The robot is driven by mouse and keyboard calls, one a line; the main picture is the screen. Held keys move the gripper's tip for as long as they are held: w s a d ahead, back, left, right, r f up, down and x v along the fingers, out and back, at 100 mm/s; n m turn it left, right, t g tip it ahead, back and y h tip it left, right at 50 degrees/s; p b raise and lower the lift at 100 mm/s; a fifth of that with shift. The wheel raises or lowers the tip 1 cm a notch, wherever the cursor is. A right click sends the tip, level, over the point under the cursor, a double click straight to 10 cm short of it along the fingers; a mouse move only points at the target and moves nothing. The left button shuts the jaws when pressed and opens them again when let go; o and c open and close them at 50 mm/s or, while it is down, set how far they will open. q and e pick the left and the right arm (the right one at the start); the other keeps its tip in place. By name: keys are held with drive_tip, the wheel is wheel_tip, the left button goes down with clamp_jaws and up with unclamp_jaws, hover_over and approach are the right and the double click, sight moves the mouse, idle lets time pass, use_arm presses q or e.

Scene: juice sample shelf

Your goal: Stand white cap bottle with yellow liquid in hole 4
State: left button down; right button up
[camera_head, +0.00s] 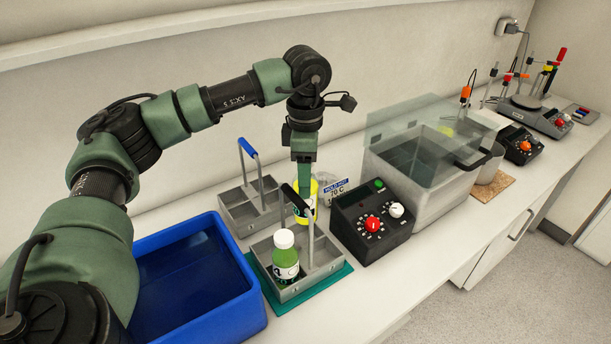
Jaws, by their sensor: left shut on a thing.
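My left gripper (304,185) points straight down and is shut on the bottle with yellow liquid (308,214). The gripper hides the bottle's cap, so its colour does not show. The bottle is upright, at the back of the front grey carrier (294,292), partly behind its black handle. I cannot tell whether its base is inside a compartment or above it. A bottle with green liquid and a white cap (286,258) stands in the carrier's front left compartment. No hole numbers are readable. My right gripper is not in view.
The front carrier stands on a green mat (337,281). A second grey carrier with a blue handle (234,216) stands behind it. A blue tub (258,315) is at left. A black control box (372,240) and a lidded bath (428,209) stand at right.

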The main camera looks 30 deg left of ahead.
use_arm(q)
drive_tip(key=shift+f+b, duration=1.4)
drive_tip(key=shift+f, duration=0.85)
drive_tip(key=shift+r, duration=0.25)
drive_tip(key=shift+f+b, duration=1.45)
drive_tip(key=shift+f, duration=0.55)
drive_tip(key=shift+d+r, duration=0.1)
drive_tip(key=shift+r, duration=0.05)
drive_tip(key=shift+r+p, duration=0.5)
drive_tip(key=shift+p, duration=0.05)
drive_tip(key=shift+r+p, duration=0.65)
drive_tip(key=shift+r, duration=0.45)
drive_tip(key=shift+s+f+b, duration=0.1)
drive_tip(key=shift+f+b, duration=1.2)
drive_tip(key=shift+f, duration=0.45)
